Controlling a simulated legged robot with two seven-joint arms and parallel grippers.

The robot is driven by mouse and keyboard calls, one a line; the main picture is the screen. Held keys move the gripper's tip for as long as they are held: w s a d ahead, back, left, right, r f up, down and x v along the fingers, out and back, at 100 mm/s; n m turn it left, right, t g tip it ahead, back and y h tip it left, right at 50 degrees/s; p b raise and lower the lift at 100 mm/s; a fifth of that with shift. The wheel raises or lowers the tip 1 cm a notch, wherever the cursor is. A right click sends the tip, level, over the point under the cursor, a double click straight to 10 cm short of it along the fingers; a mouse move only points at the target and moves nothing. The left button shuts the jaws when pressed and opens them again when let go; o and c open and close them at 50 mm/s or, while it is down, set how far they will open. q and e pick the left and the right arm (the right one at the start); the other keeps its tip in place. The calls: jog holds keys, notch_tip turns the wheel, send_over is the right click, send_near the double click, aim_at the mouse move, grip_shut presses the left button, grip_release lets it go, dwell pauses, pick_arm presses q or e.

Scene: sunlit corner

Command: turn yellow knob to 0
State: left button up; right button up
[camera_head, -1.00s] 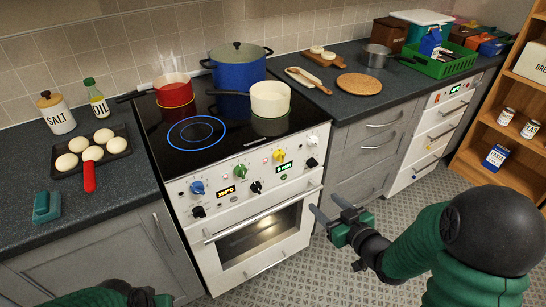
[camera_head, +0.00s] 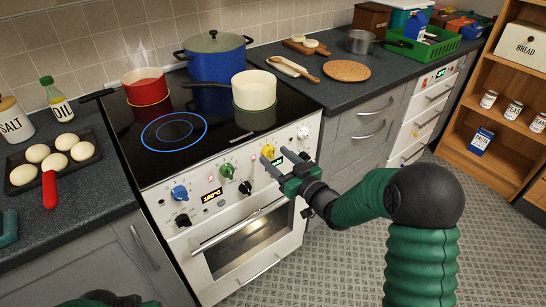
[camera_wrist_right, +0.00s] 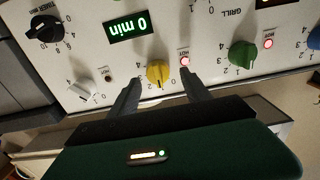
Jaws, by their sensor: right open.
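The yellow knob (camera_head: 268,152) is on the white front panel of the stove (camera_head: 204,255). In the right wrist view the yellow knob (camera_wrist_right: 157,74) sits just beyond and between the two fingertips, with printed numbers around it. Its exact setting is too small to tell. My right gripper (camera_head: 279,162) is open, with its fingers pointing at the panel close to the knob; they also show in the wrist view (camera_wrist_right: 161,83). I cannot tell whether they touch it. My left gripper (camera_head: 105,300) shows only partly at the bottom edge, its jaws unclear.
Green (camera_wrist_right: 243,54), blue (camera_head: 179,193), white (camera_wrist_right: 82,90) and black (camera_wrist_right: 44,28) knobs share the panel. A display (camera_wrist_right: 128,24) reads 0 min. Pots, including a cream one (camera_head: 254,92), stand on the cooktop. The oven handle (camera_head: 240,225) runs below.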

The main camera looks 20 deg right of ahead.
jog(key=shift+x, duration=1.1)
jog(key=shift+d, duration=0.25)
grip_shut()
jog(key=shift+f, duration=0.1)
jog(key=n+b, duration=0.2)
jog(key=n, duration=0.1)
jog(key=shift+a+f, duration=0.1)
jog(key=shift+a+n+b, duration=0.1)
jog(key=shift+n+b, duration=1.75)
jog(key=shift+n, duration=0.55)
